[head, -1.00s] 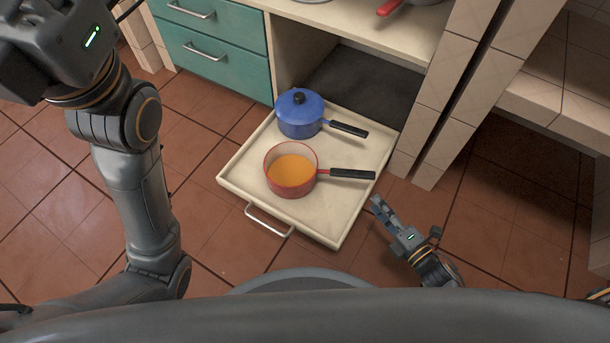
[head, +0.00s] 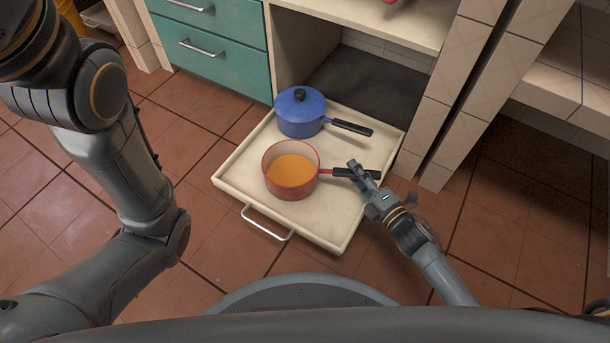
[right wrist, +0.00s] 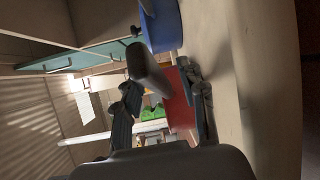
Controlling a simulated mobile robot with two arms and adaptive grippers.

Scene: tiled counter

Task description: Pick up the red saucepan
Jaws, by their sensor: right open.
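The red saucepan (head: 291,182) stands upright in the pulled-out drawer, with orange contents inside. Its black handle (head: 343,173) points right in the head view. My right gripper (head: 360,172) is open at the handle, covering part of it. In the right wrist view, the black handle end (right wrist: 149,72) shows between the open fingers (right wrist: 165,98), with the red pan side (right wrist: 182,105) beyond. I cannot tell whether the fingers touch the handle. My left arm shows at the left of the head view, but its gripper is out of view.
A blue lidded pot (head: 299,118) stands behind the saucepan in the same drawer (head: 238,178), its handle pointing right. It also shows in the right wrist view (right wrist: 163,28). The drawer's front handle (head: 266,223) faces me. A tiled pillar (head: 440,130) stands right of the drawer.

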